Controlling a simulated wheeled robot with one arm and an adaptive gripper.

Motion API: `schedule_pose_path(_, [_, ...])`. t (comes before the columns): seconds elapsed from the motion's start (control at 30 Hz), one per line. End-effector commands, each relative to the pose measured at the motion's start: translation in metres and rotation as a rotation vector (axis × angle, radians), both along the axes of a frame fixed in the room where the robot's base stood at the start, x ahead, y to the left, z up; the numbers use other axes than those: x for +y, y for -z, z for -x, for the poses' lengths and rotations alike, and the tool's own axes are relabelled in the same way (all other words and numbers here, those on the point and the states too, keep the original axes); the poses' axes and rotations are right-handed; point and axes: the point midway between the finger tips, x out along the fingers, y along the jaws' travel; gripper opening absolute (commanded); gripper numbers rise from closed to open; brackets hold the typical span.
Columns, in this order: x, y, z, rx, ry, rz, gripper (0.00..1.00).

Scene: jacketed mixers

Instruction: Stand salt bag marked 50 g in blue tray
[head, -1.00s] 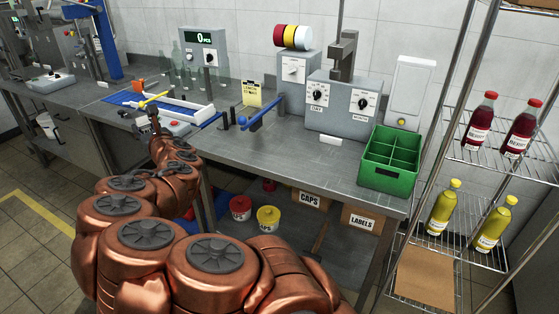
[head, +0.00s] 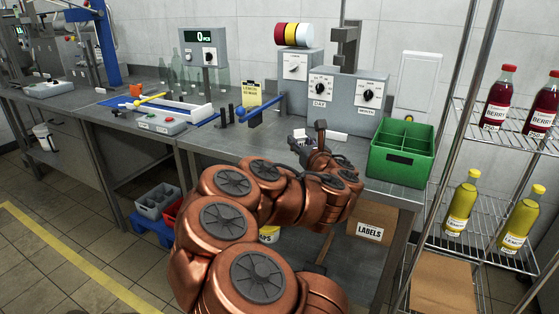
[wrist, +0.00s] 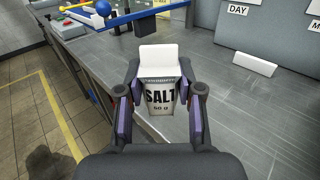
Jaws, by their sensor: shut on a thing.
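A salt bag (wrist: 160,98) with a white top and a label reading "SALT 50 g" is upright between the fingers of my gripper (wrist: 159,91) in the wrist view. My gripper is shut on it, above the grey bench near its front edge. In the head view my gripper (head: 316,142) is over the bench, left of the green crate; I cannot clearly make out the bag there. A flat blue surface (head: 116,101), perhaps the blue tray, lies on the bench at the left, partly hidden by other items.
A green divided crate (head: 399,173) stands at the bench's right end. A grey mixer (head: 342,112) with dials is behind my gripper. A blue bar (head: 258,109) and a control box (head: 161,124) are to the left. A wire shelf (head: 480,236) with bottles stands at the right.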

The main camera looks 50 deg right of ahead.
Motion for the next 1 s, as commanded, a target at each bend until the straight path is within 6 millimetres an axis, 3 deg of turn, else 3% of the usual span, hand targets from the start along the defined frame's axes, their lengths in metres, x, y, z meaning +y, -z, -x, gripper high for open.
schedule_pose_path(0.07, [-0.004,0.005,0.008,0.000,0.010,0.000,0.01])
schedule_pose_path(0.17, [-0.004,0.006,0.004,-0.002,0.010,-0.001,0.01])
schedule_pose_path(0.8, [0.005,0.017,-0.125,-0.004,0.006,0.000,0.01])
schedule_pose_path(1.0, [0.005,0.019,-0.139,0.000,0.012,-0.001,0.01])
